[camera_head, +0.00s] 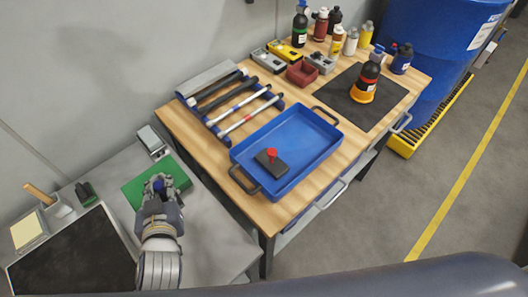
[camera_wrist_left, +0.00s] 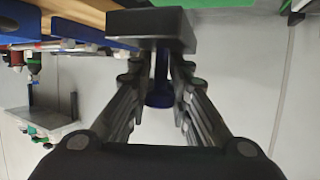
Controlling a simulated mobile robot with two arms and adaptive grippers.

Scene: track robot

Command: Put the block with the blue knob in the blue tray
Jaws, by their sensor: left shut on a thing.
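My left gripper (camera_head: 158,186) is above the green mat (camera_head: 181,176) on the grey table. It is shut on the blue knob (camera_wrist_left: 159,94) of a dark block (camera_wrist_left: 150,28). In the left wrist view the block sits just beyond the fingertips, with the knob between the fingers. In the head view the gripper hides most of the block, and its height above the mat is hard to judge. The blue tray (camera_head: 308,137) stands on the wooden table to the right. A black block with a red knob (camera_head: 270,160) lies in its left part. My right gripper is not in view.
A rack with rods (camera_head: 228,100) stands behind the tray, at its left. Bottles (camera_head: 337,42) and small boxes crowd the table's back. An orange-and-black bottle (camera_head: 365,86) stands on a dark mat. The tray's right half is free. A dark panel (camera_head: 75,260) lies at left.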

